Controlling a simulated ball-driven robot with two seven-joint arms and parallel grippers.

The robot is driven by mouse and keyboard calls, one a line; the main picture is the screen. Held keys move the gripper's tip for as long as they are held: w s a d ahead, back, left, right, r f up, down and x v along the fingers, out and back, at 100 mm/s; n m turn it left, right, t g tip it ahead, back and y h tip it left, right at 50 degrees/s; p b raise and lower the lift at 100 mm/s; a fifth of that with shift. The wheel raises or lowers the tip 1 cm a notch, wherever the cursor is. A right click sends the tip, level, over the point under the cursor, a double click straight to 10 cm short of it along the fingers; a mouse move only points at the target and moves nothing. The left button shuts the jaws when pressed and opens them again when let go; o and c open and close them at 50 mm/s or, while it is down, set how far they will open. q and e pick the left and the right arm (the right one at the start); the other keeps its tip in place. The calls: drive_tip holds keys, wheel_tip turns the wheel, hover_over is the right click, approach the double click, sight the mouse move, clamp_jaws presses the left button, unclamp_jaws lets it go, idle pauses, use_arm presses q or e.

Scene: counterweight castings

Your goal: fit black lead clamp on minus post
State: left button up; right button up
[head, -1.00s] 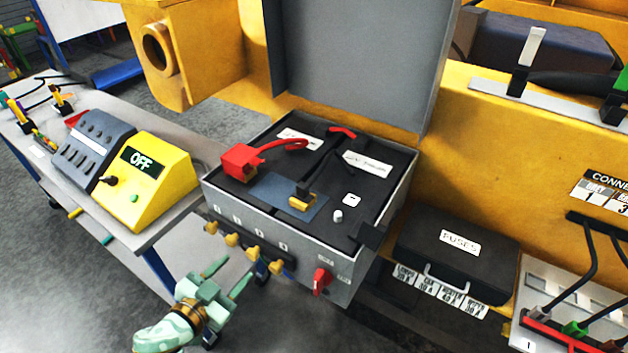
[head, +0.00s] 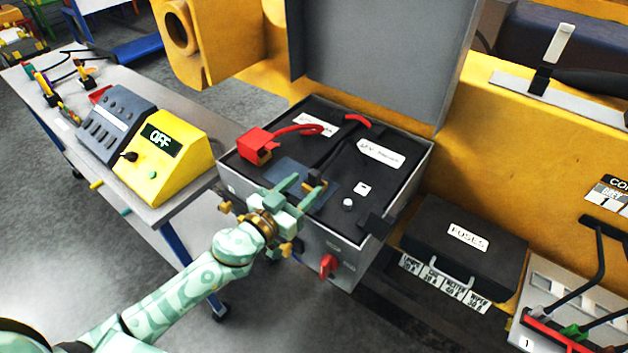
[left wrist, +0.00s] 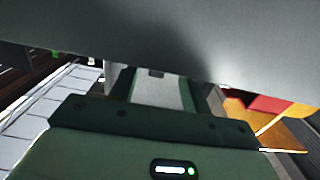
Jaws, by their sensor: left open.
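The black lead clamp (head: 314,178) has a dark body with a brass-coloured part. It lies on the blue-grey patch inside the open battery box (head: 228,177), joined to a black lead. The minus post (head: 348,204) is a short pale stud to its right, beside a small white label; it looks bare. My left gripper (head: 304,191) is open over the box's front edge, its fingers pointing at the clamp and partly hiding it. I cannot tell whether they touch it. In the left wrist view a grey surface covers the upper part and the clamp cannot be made out. My right gripper is not in view.
A red clamp (head: 256,147) with a red lead sits at the box's left. The raised lid (head: 375,55) stands behind. A red switch (head: 328,265) juts from the front. A yellow OFF unit (head: 165,160) is left, a black fuse case (head: 465,240) right.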

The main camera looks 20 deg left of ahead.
sight(311, 179)
use_arm(q)
drive_tip(key=x, duration=0.4)
drive_tip(key=shift+w+d+r, duration=0.1)
drive_tip(key=shift+w+d, duration=0.1)
drive_tip(key=shift+w, duration=0.2)
drive_tip(key=shift+s, duration=0.1)
drive_tip(key=c, duration=0.3)
clamp_jaws()
